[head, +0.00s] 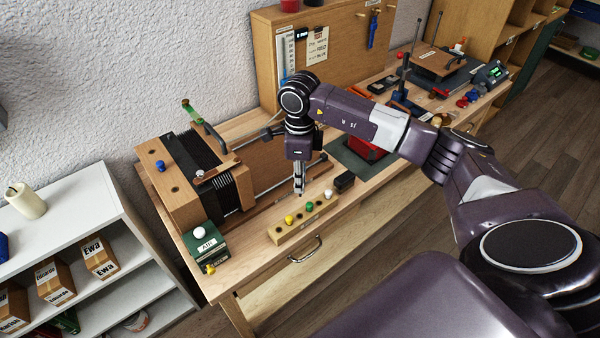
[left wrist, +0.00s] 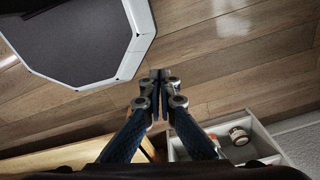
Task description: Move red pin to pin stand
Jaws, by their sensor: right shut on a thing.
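The pin stand (head: 298,229) is a long wooden block near the table's front edge in the head view. It holds a yellow pin (head: 289,219), a green pin (head: 309,206) and a white pin (head: 328,194), with dark open holes between them. My right gripper (head: 299,190) points down just above the stand's back side. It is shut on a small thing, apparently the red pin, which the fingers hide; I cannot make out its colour. My left gripper (left wrist: 160,76) shows in the left wrist view with its fingertips together, empty above the floor.
A wooden block with black bellows (head: 196,160) stands left of the stand. A green box (head: 205,243) with a white knob is at the front left corner. A drawer handle (head: 305,250) juts out in front.

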